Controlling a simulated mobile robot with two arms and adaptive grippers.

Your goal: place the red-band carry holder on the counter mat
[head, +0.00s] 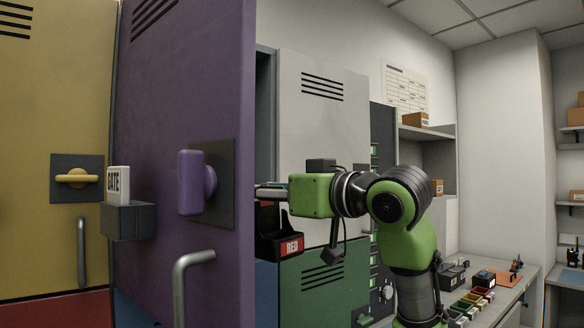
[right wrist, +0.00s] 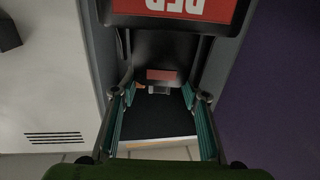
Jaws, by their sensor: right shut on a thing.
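The red-band carry holder (head: 279,242) is a black open tray with a red front label reading RED. It stands at the open locker beside the purple door, below my right gripper (head: 268,192). The door edge hides its left part. In the right wrist view the red band (right wrist: 188,8) shows upside down at the top. My right gripper (right wrist: 158,95) is shut on the holder, apparently at its upper part; the exact contact is unclear. An orange mat (head: 484,279) lies on the counter at the right, possibly the counter mat. My left gripper is not in view.
The open purple door (head: 200,100) stands close at the left, with a knob and a grey handle (head: 181,285). A grey-and-green locker front (head: 322,90) is behind my arm. The counter (head: 512,297) holds coloured bins (head: 470,303) and small devices.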

